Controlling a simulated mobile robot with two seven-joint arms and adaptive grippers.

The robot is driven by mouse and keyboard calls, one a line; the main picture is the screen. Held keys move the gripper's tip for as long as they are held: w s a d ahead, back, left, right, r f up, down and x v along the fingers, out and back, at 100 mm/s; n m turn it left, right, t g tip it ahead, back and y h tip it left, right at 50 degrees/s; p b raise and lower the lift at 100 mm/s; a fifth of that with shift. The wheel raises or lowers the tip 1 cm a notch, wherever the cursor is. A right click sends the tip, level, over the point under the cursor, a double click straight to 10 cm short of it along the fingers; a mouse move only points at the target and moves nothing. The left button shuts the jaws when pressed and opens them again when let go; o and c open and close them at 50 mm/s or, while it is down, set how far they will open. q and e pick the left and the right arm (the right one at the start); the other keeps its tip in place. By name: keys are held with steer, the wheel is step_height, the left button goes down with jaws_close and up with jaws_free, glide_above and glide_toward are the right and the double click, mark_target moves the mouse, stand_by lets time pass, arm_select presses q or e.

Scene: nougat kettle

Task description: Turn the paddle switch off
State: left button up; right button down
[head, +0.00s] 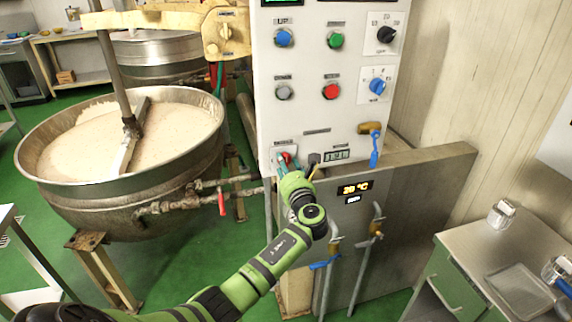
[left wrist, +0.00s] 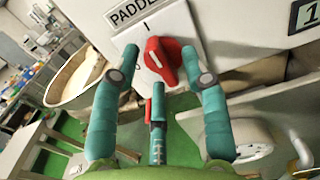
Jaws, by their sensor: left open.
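The paddle switch (left wrist: 163,60) is a red rotary knob on a white plate marked "PADDLE" and "I" in the left wrist view. In the head view the switch (head: 286,157) is at the lower left of the white control panel (head: 300,120), partly hidden by my gripper. My left gripper (head: 286,166) is at the switch. In the left wrist view the gripper (left wrist: 160,68) is open, with teal fingers on either side of the knob. The right finger is very close to the knob; I cannot tell whether it touches. My right gripper is not in view.
A large kettle (head: 60,185) of pale mix with a stirring paddle stands left of the panel. A yellow valve with a blue handle (head: 374,150) sticks out right of the switch. Pipes and valves stand below it. A metal-topped cabinet (head: 470,240) is at right.

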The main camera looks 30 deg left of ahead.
arm_select(q)
steer(key=shift+w+a, duration=0.25)
steer(key=shift+a, duration=0.1)
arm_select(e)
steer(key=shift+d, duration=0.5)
arm_select(q)
jaws_close()
steer(key=shift+f+n, duration=0.1)
steer(key=shift+n, duration=0.2)
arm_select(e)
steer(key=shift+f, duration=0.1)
arm_select(q)
steer(key=shift+w+d+f+n+b, duration=0.1)
steer(key=shift+n+b, duration=2)
steer(key=shift+n, duration=0.8)
steer(key=shift+w+d+f+n+b, duration=0.1)
steer(key=shift+n+b, duration=2)
steer(key=shift+n, duration=0.8)
steer(key=shift+d+n+b, duration=0.1)
steer(key=shift+n+b, duration=2)
steer(key=shift+n, duration=0.8)
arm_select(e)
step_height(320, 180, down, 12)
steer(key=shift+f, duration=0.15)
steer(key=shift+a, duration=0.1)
